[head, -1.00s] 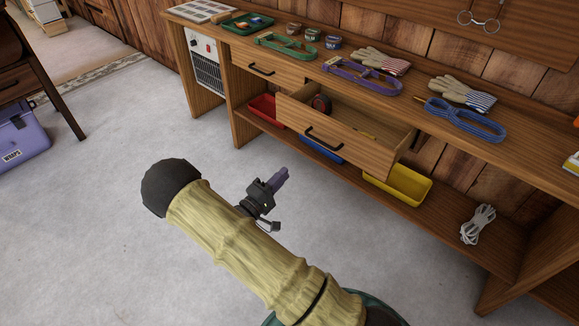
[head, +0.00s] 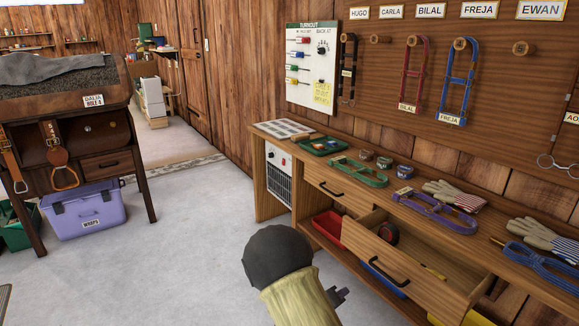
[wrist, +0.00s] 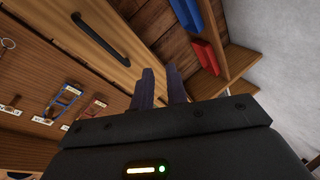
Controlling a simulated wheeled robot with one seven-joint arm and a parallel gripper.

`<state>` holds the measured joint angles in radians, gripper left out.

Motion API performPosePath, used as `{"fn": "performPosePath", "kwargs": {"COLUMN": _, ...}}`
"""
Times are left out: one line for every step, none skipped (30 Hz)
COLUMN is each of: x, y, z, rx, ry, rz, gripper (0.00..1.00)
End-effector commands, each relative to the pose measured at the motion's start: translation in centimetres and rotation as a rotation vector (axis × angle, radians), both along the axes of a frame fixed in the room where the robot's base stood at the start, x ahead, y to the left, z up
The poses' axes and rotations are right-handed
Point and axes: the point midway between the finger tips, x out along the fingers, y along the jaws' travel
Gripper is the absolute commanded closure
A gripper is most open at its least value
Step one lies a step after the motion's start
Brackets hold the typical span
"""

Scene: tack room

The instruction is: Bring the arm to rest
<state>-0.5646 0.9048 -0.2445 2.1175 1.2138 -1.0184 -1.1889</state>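My gripper (head: 342,294) shows at the bottom of the head view, partly hidden behind my arm's sleeve and dark rounded joint. It is in front of the bench, out over the floor. In the wrist view my gripper (wrist: 161,72) has two dark fingers standing a little apart, with nothing seen between them. The bench's open drawer (head: 390,251) is to the right of my arm in the head view. Its dark handle (wrist: 100,38) shows in the wrist view.
The workbench (head: 300,140) carries a green tray (head: 324,145), halters, tins and gloves (head: 455,195). Red (head: 328,229) and blue bins sit on its lower shelf. Floor (head: 190,250) between is clear.

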Motion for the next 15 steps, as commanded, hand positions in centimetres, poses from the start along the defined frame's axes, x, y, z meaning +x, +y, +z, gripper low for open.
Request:
{"fn": "performPosePath", "kwargs": {"x": 0.1, "y": -0.1, "z": 0.6, "rx": 0.106, "ry": 0.0, "rz": 0.013, "gripper": 0.85}}
{"fn": "performPosePath", "kwargs": {"x": 0.2, "y": 0.0, "z": 0.7, "rx": 0.169, "ry": 0.006, "rz": 0.024, "gripper": 0.85}}
{"fn": "performPosePath", "kwargs": {"x": 0.1, "y": 0.2, "z": 1.0, "rx": 0.25, "ry": 0.012, "rz": 0.036, "gripper": 0.85}}
{"fn": "performPosePath", "kwargs": {"x": 0.0, "y": 0.4, "z": 1.3, "rx": 0.308, "ry": 0.018, "rz": 0.044, "gripper": 0.85}}
{"fn": "performPosePath", "kwargs": {"x": -0.2, "y": 0.6, "z": 1.5, "rx": 0.365, "ry": 0.027, "rz": 0.051, "gripper": 0.85}}
{"fn": "performPosePath", "kwargs": {"x": -0.6, "y": 0.9, "z": 1.9, "rx": 0.44, "ry": 0.038, "rz": 0.059, "gripper": 0.85}}
{"fn": "performPosePath", "kwargs": {"x": -0.9, "y": 1.0, "z": 2.2, "rx": 0.494, "ry": 0.051, "rz": 0.065, "gripper": 0.85}}
{"fn": "performPosePath", "kwargs": {"x": -1.3, "y": 1.2, "z": 2.6, "rx": 0.545, "ry": 0.062, "rz": 0.068, "gripper": 0.85}}
{"fn": "performPosePath", "kwargs": {"x": -2.0, "y": 1.5, "z": 3.1, "rx": 0.612, "ry": 0.08, "rz": 0.073, "gripper": 0.85}}
{"fn": "performPosePath", "kwargs": {"x": -2.5, "y": 1.7, "z": 3.5, "rx": 0.657, "ry": 0.096, "rz": 0.075, "gripper": 0.85}}
{"fn": "performPosePath", "kwargs": {"x": -3.1, "y": 1.8, "z": 3.8, "rx": 0.703, "ry": 0.113, "rz": 0.075, "gripper": 0.85}}
{"fn": "performPosePath", "kwargs": {"x": -4.0, "y": 2.0, "z": 4.4, "rx": 0.759, "ry": 0.135, "rz": 0.074, "gripper": 0.85}}
{"fn": "performPosePath", "kwargs": {"x": -4.8, "y": 2.1, "z": 4.8, "rx": 0.797, "ry": 0.155, "rz": 0.072, "gripper": 0.85}}
{"fn": "performPosePath", "kwargs": {"x": -5.6, "y": 2.2, "z": 5.2, "rx": 0.834, "ry": 0.174, "rz": 0.068, "gripper": 0.85}}
{"fn": "performPosePath", "kwargs": {"x": -6.7, "y": 2.2, "z": 5.8, "rx": 0.879, "ry": 0.202, "rz": 0.061, "gripper": 0.85}}
